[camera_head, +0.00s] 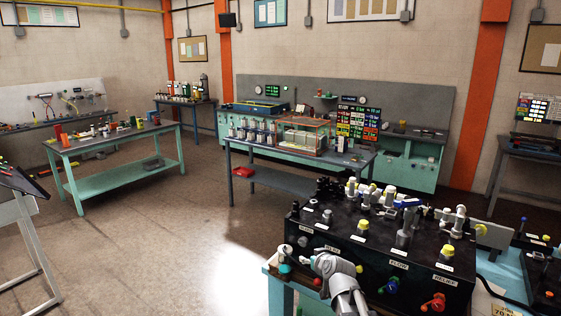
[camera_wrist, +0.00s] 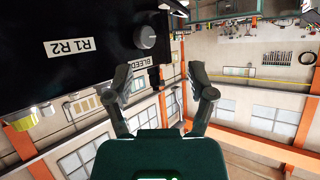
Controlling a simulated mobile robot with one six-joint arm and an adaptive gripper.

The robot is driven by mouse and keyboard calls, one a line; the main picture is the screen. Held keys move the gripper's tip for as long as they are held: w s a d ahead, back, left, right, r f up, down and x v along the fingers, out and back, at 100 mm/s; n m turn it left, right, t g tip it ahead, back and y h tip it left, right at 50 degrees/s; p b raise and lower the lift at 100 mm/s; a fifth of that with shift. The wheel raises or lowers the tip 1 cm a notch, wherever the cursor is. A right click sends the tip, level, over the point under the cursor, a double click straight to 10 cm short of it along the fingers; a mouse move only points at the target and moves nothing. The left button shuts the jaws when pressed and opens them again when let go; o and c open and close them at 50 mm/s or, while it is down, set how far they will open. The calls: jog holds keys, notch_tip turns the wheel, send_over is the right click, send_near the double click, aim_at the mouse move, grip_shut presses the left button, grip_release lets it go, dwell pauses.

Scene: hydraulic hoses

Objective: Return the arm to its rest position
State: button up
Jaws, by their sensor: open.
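My gripper (camera_wrist: 166,90) shows in the wrist view with its two dark fingers spread apart and nothing between them. In the head view my grey arm stands at the front left of the black hydraulic panel box (camera_head: 330,243); I cannot make out the fingers there.
Valves and fittings (camera_head: 405,238) crowd the box top. Blue (camera_head: 391,287), red (camera_head: 434,303) and yellow knobs stand on its front and top. A blue table (camera_head: 240,146) with a clear case (camera_head: 303,135) is behind. Open floor (camera_head: 170,240) lies to the left.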

jog(key=s+d+f+m+g+h+b, duration=0.1)
jog(key=s+d+f+g+h+b, duration=0.1)
jog(key=s+f+g, duration=0.4)
jog(key=s+d+f+m+g+h+b, duration=0.2)
jog(key=s+d+f+g, duration=0.3)
jog(key=s, duration=1.1)
notch_tip(320, 180, down, 4)
jog(key=shift+s+r+g, duration=0.25)
jog(key=shift+s+g, duration=0.15)
